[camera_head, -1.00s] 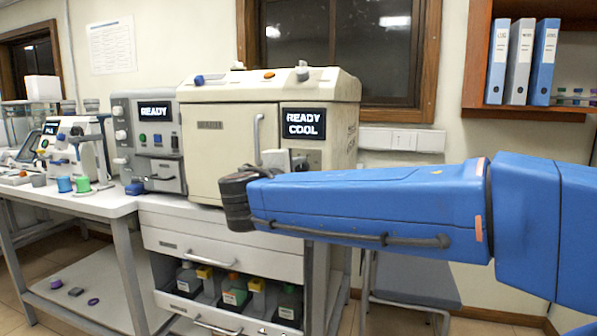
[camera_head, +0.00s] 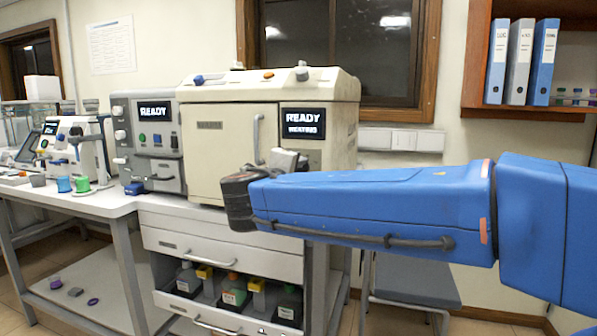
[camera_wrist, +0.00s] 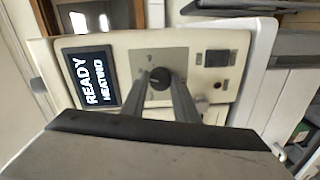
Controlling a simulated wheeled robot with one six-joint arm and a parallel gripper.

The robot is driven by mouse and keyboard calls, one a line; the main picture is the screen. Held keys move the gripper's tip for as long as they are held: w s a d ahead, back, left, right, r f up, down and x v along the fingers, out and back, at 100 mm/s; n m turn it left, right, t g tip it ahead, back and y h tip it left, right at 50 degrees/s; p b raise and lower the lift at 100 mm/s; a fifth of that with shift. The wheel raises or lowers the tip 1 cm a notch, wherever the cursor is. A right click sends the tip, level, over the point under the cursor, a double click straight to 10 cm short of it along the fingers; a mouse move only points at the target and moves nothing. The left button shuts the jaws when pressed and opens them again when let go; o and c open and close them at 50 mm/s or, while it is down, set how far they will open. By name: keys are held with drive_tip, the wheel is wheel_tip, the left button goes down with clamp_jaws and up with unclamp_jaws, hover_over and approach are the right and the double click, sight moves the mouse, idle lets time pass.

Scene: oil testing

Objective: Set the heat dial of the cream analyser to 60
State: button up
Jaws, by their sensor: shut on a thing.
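The cream analyser (camera_head: 225,150) stands on the bench in the middle of the head view. Its display (camera_head: 303,123) reads READY HEATING, and the wrist view shows the same display (camera_wrist: 88,80). The dark round heat dial (camera_wrist: 159,78) sits on a grey plate on the front panel. My gripper (camera_wrist: 160,88) is shut on the dial, one finger on either side. In the head view, my gripper (camera_head: 290,160) is against the panel below the display and hides the dial. I cannot read the dial's scale or setting.
A grey analyser (camera_head: 150,140) with a READY display stands directly left. A switch (camera_wrist: 217,58) sits beside the dial on the panel. Drawers and a shelf of bottles (camera_head: 235,290) are below.

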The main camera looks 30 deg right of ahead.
drive_tip(key=o, duration=1.1)
drive_tip(key=shift+c, duration=0.2)
drive_tip(key=shift+a, duration=0.1)
drive_tip(key=v, duration=1.7)
drive_tip(key=shift+s+f, duration=0.1)
drive_tip(key=s+d+f+g+y, duration=0.3)
drive_tip(key=d+f, duration=0.1)
drive_tip(key=f, duration=0.6)
drive_tip(key=s+d+f+g+y, duration=0.3)
drive_tip(key=f, duration=0.7)
drive_tip(key=s+a+f+m+y, duration=0.2)
drive_tip(key=a+f+y, duration=0.1)
drive_tip(key=f+y, duration=0.1)
drive_tip(key=s+a+f+m+y, duration=0.2)
drive_tip(key=a+f+m+y, duration=0.1)
drive_tip(key=f, duration=0.4)
drive_tip(key=shift+a+f+y, duration=0.15)
drive_tip(key=shift+y, duration=0.25)
